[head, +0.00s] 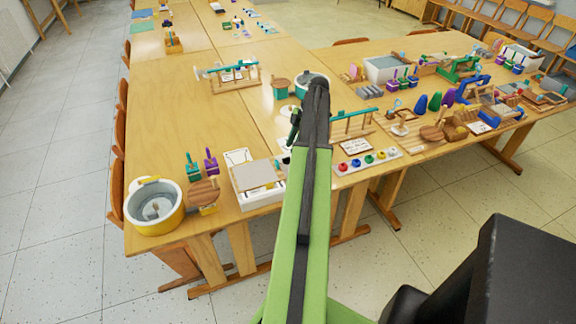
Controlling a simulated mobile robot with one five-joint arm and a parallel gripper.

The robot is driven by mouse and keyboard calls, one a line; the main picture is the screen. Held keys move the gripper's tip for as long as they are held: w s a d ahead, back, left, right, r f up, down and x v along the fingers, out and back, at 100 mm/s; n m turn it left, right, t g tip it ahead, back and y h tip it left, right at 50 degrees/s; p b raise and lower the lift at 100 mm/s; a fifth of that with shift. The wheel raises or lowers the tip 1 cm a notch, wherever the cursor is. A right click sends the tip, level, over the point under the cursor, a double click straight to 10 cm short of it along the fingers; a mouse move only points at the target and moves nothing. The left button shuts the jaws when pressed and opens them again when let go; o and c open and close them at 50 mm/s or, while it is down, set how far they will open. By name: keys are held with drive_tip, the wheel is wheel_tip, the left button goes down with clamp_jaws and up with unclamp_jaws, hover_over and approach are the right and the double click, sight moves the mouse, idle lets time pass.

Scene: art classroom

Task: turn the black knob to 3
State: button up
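I cannot make out a black knob in the head view. A white strip (362,168) at the front table edge, just right of my arm, carries a row of small coloured knobs, among them a red one (343,167), a blue one (356,163), a green one (369,159) and a yellow one (381,155). Any number marks are too small to read. My green and black arm reaches over the table and hides what lies behind it. A dark part at its far end, left of the arm, may be my gripper (293,125); its fingers cannot be made out.
Left of my arm stand a white box (258,198), a wooden disc stand (203,194) and a yellow-and-white pot (154,207). A wooden frame with a green bar (354,116) stands behind the strip. The right table is crowded. The left table's middle (170,105) is clear.

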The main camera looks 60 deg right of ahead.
sight(287, 158)
drive_tip(key=b+x, duration=0.3)
drive_tip(key=x, duration=0.2)
drive_tip(key=shift+f+b, duration=0.3)
drive_tip(key=shift+w, duration=0.1)
drive_tip(key=shift+r, duration=0.1)
drive_tip(key=shift+c, duration=0.4)
clamp_jaws()
